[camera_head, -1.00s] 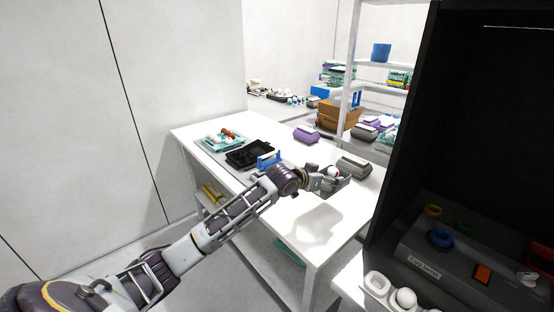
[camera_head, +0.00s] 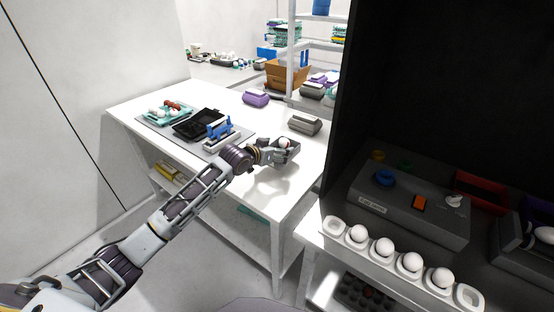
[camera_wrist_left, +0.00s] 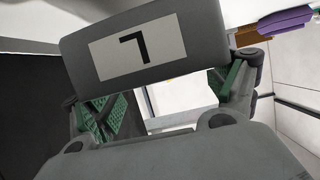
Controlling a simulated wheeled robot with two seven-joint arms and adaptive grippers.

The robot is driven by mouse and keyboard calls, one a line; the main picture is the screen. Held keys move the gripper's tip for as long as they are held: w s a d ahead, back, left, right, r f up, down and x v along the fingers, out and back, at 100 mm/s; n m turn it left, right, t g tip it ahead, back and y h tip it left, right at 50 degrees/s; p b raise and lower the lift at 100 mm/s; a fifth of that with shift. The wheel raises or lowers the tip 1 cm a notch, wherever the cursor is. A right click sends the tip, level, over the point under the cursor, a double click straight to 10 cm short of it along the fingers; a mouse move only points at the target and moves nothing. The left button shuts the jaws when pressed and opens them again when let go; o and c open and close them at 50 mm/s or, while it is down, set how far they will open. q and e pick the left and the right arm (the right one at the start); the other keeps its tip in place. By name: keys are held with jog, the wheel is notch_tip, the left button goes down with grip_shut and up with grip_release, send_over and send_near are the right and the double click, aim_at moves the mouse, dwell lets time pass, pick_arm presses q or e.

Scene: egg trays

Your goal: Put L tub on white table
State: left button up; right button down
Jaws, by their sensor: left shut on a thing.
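My left gripper (camera_head: 270,152) is shut on a small dark grey tub (camera_head: 290,157), which holds a white egg and something reddish. In the left wrist view the tub's wall (camera_wrist_left: 195,30) carries a white label with an L, seen turned around. The green finger pads of the left gripper (camera_wrist_left: 165,95) show on both sides below it. The tub is over the right part of the white table (camera_head: 250,188), and a shadow lies on the tabletop below it. My right gripper is not in view.
A grey carton (camera_head: 305,124) and a purple carton (camera_head: 256,98) stand farther back on the table. A black tray (camera_head: 192,126), a blue-handled item (camera_head: 220,130) and a teal egg tray (camera_head: 165,113) are to the left. A dark cabinet with a control box (camera_head: 400,215) and a white egg row stands right.

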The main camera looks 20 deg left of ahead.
pick_arm(q)
notch_tip(320, 180, down, 3)
jog(key=shift+f, duration=0.65)
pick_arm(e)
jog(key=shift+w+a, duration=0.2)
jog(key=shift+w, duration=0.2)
pick_arm(q)
jog(key=shift+f, duration=0.15)
jog(key=o, duration=0.9)
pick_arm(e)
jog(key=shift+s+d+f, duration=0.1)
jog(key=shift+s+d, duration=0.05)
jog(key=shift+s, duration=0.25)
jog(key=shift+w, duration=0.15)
